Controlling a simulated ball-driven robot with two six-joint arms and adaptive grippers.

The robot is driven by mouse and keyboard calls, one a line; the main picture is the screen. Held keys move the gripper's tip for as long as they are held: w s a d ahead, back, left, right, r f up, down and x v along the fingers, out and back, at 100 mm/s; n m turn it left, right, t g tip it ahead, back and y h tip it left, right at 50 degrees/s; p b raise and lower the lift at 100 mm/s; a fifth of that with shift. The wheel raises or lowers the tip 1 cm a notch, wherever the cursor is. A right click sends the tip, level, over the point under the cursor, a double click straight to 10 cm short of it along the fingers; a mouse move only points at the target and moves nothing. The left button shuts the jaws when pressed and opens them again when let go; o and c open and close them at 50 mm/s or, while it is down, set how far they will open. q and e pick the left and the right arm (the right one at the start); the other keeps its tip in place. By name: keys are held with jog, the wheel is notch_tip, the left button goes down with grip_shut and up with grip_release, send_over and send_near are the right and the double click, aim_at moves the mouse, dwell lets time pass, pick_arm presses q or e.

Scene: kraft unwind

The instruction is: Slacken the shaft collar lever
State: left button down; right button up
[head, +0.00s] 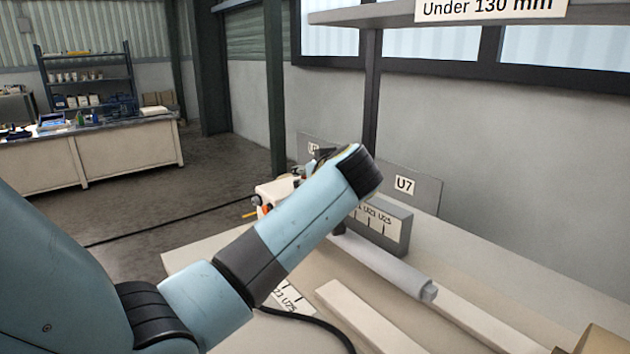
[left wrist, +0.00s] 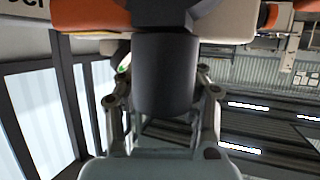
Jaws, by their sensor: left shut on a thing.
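My left arm crosses the head view from the left, and its wrist hides the work area around the collar. In the left wrist view, the two fingers of my left gripper (left wrist: 163,88) are closed on either side of a thick dark cylindrical piece, which I take to be the shaft collar lever (left wrist: 165,70). Orange and cream parts lie just beyond it at the top. A grey shaft (head: 385,265) runs out from behind my arm over the table in the head view. The collar itself is hidden. My right gripper is not in view.
A pale machine housing with an orange knob (head: 266,204) stands behind my arm. A grey block with a marked scale (head: 397,238) and a U7 plate (head: 404,186) stand nearby. A pale bar (head: 365,315) lies on the table (head: 470,255). A shelf (head: 385,14) overhangs the back.

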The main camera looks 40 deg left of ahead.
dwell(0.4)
pick_arm(q)
jog(key=c, duration=0.8)
grip_release()
jog(key=shift+s+d+r, duration=0.1)
jog(key=shift+s+d, duration=0.05)
jog(key=shift+d, duration=0.05)
jog(key=v, duration=0.7)
jog(key=shift+d, duration=0.1)
